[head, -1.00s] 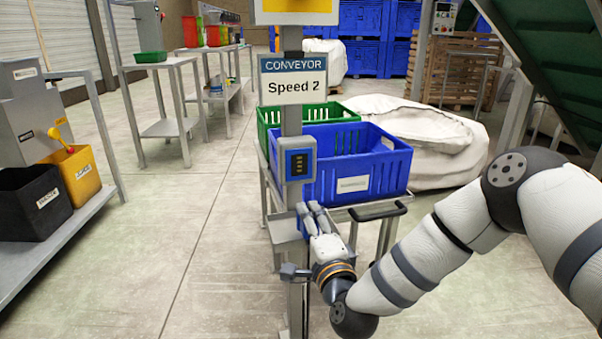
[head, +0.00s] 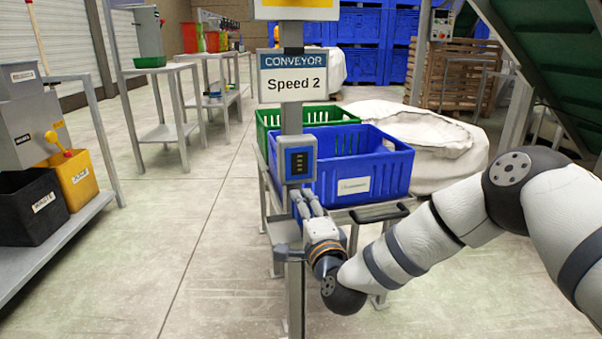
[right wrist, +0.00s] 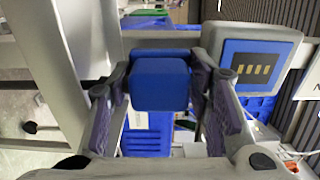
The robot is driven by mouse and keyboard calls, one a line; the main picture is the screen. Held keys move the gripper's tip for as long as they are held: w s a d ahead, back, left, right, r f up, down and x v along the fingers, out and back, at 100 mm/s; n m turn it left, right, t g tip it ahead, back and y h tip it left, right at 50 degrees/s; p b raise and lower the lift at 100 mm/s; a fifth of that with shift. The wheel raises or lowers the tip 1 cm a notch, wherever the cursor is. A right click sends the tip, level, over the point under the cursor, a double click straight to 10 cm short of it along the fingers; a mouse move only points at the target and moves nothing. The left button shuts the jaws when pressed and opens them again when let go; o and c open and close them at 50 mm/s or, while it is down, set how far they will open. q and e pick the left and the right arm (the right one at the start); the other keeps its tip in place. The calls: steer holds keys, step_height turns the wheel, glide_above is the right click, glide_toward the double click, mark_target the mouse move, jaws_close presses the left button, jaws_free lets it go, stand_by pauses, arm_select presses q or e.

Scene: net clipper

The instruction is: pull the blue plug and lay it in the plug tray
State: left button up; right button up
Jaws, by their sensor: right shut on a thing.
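The blue plug (right wrist: 160,84) shows in the right wrist view as a rounded blue block between the two fingers of my right gripper (right wrist: 160,95). The fingers touch it on both sides. In the head view my right gripper (head: 304,200) is at the post, just below the small box with a blue face (head: 297,160); the plug is mostly hidden there. I cannot tell whether it is still seated. A grey tray-like ledge (head: 281,232) on the post, possibly the plug tray, lies just left of and below the gripper. My left gripper is not in view.
The sign post (head: 291,118) carries a Speed 2 sign (head: 292,86). A blue crate (head: 372,185) and a green crate (head: 340,115) stand close behind on a trolley with a dark handle (head: 380,212). Open floor (head: 180,260) lies to the left.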

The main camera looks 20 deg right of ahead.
steer(key=shift+f, duration=0.3)
stand_by(0.4)
steer(key=o, duration=1.6)
steer(key=shift+o, duration=0.2)
steer(key=shift+s+f, duration=0.1)
steer(key=s+a+r+p, duration=0.1)
steer(key=s+p, duration=0.2)
steer(key=s, duration=1.7)
steer(key=shift+s+p, duration=0.3)
steer(key=shift+s, duration=0.05)
steer(key=shift+a, duration=0.1)
